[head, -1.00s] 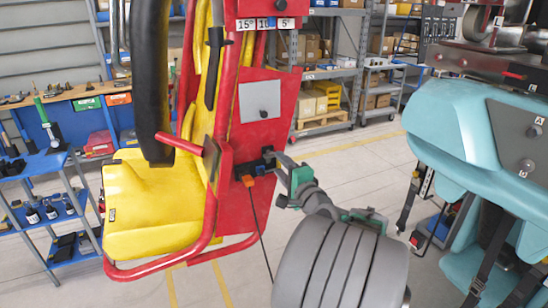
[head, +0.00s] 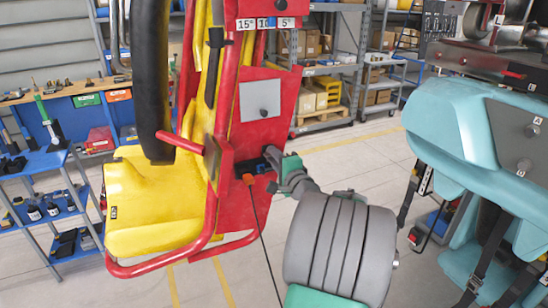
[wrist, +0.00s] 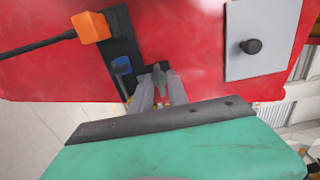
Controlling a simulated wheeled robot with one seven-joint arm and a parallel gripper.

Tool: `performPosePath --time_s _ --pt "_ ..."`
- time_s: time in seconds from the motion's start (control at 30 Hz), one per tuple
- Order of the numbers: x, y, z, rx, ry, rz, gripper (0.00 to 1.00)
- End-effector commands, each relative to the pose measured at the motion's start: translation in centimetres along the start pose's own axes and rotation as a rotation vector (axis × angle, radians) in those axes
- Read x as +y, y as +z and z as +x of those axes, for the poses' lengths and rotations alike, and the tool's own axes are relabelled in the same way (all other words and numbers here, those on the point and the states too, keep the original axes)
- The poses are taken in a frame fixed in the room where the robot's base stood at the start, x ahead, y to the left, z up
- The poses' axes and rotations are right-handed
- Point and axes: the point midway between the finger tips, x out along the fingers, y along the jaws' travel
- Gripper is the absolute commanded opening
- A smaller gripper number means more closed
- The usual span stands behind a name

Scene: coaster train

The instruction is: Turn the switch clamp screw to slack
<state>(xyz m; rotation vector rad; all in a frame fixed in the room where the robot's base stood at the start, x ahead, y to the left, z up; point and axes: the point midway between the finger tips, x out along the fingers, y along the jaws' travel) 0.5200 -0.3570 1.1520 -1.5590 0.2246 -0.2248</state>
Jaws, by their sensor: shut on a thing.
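The red panel of the coaster seat (head: 262,135) carries a black bracket (wrist: 122,48) with an orange switch body (wrist: 90,27) at its upper left end. The orange body also shows in the head view (head: 249,179). A blue part (wrist: 122,66) sits on the bracket, left of my fingers. My gripper (wrist: 160,82) is at the bracket's lower end, its grey fingers shut on a small grey clamp screw (wrist: 158,71). Most of the screw is hidden between the fingers. In the head view my gripper (head: 277,160) reaches the bracket from the right.
A black cable (head: 266,248) hangs from the orange body. A grey plate with a black knob (wrist: 255,45) is on the panel, right of my gripper. A blue tool cart (head: 45,225) is at the left.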

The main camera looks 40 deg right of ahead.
Motion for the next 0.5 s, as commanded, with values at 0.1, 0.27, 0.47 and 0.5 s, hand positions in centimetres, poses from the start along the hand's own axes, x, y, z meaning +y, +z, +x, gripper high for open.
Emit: performPosePath --time_s 0.1,0.27,0.47,0.5 --pt "0.01 0.01 -0.01 0.000 0.000 0.000 0.00" --pt "0.01 0.01 -0.01 0.000 0.000 0.000 0.00" --pt "0.06 0.01 -0.01 0.000 0.000 -0.004 0.00" --pt "0.09 0.01 -0.01 0.000 0.000 -0.007 0.00"
